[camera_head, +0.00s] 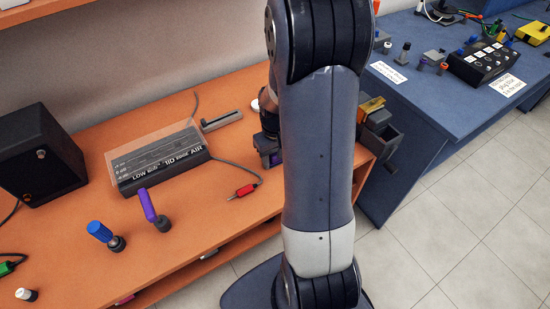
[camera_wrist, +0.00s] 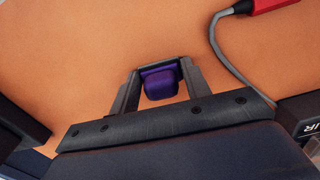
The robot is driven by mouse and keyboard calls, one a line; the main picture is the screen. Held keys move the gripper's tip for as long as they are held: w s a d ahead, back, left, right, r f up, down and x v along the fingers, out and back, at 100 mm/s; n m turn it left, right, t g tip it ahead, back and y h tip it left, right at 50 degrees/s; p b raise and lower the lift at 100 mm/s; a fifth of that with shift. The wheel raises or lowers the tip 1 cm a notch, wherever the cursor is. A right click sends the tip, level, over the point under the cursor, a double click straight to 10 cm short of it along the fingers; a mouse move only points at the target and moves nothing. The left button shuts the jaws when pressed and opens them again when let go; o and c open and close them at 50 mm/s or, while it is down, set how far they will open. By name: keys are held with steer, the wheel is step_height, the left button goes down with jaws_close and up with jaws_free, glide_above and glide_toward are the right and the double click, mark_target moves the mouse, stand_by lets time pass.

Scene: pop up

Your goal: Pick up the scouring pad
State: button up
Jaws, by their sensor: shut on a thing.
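My gripper (camera_wrist: 162,68) is shut on a small purple block-like pad (camera_wrist: 161,86), which I take to be the scouring pad. The pad sits between the two grey fingers in the wrist view, with the orange table top behind it. In the head view my gripper (camera_head: 268,148) is low over the orange table, and a bit of the purple pad (camera_head: 275,158) shows beside my arm. My arm hides most of this spot. I cannot tell whether the pad touches the table.
A black box labelled LOW, HD, AIR (camera_head: 163,169) lies left of my gripper, its cable ending in a red plug (camera_head: 244,190). Purple (camera_head: 152,208) and blue (camera_head: 103,234) levers stand in front. A black speaker-like box (camera_head: 42,160) is far left; a blue table (camera_head: 425,95) stands right.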

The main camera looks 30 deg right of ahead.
mark_target(276, 155)
steer(key=shift+c, duration=1)
step_height(276, 155, up, 10)
steer(key=shift+p, duration=0.55)
steer(key=o, duration=0.4)
steer(key=c, duration=0.3)
steer(key=shift+s, duration=0.1)
